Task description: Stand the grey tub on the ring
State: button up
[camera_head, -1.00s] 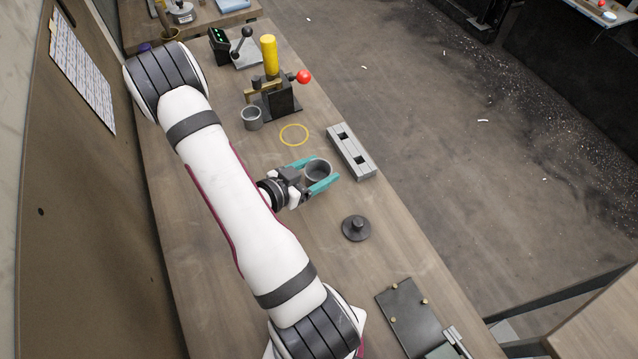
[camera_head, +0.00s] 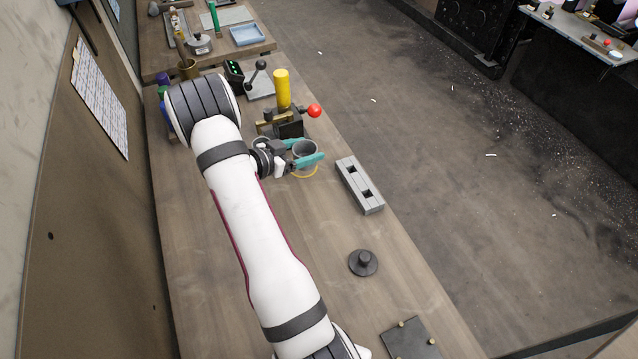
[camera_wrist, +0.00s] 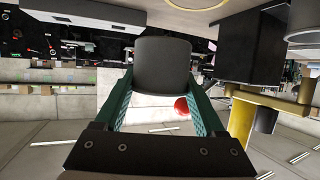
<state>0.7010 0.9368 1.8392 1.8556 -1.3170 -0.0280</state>
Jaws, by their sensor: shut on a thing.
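The grey tub (camera_head: 304,149) is upright between the teal fingers of my gripper (camera_head: 313,149). In the wrist view the tub (camera_wrist: 162,65) is gripped from both sides, clear of the table. The yellow ring (camera_head: 306,177) lies flat on the table. Its near arc shows just below the tub in the head view; the tub and fingers hide the rest. In the wrist view part of the ring (camera_wrist: 197,6) shows at the top edge, with a gap between it and the tub.
A second grey tub (camera_head: 261,142) is partly hidden behind my gripper. A clamp with a yellow handle (camera_head: 282,88) and red knob (camera_head: 315,110) stands close behind. A grey slotted block (camera_head: 360,186) is at right, a dark knobbed disc (camera_head: 363,262) nearer. Bare table lies between.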

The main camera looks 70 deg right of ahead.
aim_at(302, 155)
jog(key=w+d, duration=0.1)
jog(key=w+d+r, duration=0.1)
jog(key=d, duration=0.1)
jog(key=shift+w+d, duration=0.1)
jog(key=shift+w, duration=0.05)
jog(key=shift+f, duration=0.1)
jog(key=shift+f, duration=2.85)
jog(key=shift+f, duration=0.6)
jog(key=o, duration=1.4)
jog(key=shift+v, duration=3.05)
